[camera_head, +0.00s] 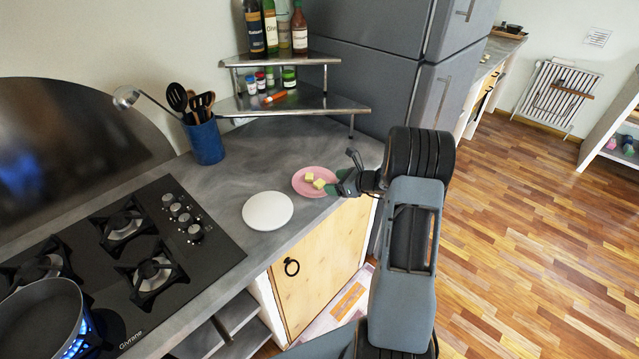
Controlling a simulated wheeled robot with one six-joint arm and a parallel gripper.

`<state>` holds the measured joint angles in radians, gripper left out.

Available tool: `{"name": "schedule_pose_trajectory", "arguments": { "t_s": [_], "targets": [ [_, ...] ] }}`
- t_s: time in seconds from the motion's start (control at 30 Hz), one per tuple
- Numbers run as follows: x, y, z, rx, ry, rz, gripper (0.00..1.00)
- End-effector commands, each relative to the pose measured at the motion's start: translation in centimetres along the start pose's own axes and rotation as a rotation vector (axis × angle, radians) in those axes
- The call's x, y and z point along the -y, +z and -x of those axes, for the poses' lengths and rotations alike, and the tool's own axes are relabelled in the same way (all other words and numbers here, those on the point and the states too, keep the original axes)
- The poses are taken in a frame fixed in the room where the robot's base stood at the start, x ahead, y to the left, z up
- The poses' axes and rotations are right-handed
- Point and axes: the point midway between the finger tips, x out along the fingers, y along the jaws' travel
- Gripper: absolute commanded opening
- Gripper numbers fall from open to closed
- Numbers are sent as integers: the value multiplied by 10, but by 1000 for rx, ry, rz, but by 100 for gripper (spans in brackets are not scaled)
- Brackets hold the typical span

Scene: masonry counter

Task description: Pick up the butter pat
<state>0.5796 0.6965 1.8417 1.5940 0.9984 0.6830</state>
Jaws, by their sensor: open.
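Two small yellow butter pats lie on a pink plate (299,186) near the counter's front right corner. One butter pat (309,177) is farther back and the other butter pat (319,184) is nearer to my gripper. My gripper (335,190) is at the right rim of the plate, open, reaching in from the right. Its near finger is close to the nearer pat. I cannot tell whether it touches the plate. The gripper hides part of the plate's right edge.
A white plate (267,211) sits left of the pink plate. A blue utensil holder (206,142) stands at the back, beside a metal two-tier shelf (340,103) with bottles and jars. A gas hob (165,260) with a pan (40,325) is at left. The grey fridge (365,85) stands behind.

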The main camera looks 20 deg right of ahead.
Motion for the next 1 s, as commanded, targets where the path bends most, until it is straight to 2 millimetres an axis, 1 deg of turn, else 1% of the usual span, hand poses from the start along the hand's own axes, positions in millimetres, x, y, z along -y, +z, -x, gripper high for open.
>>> {"name": "schedule_pose_trajectory", "arguments": {
  "t_s": [0.17,0.5,0.63,0.87,1.0],
  "targets": [
    [-1,1,-8,0,1,1,72],
    [-5,1,-50,-1,3,1,72],
    [-5,0,-57,-2,2,1,72],
    [-6,-3,-59,-7,4,1,72],
    [-7,-5,-59,-9,5,-1,60]
  ]
}}
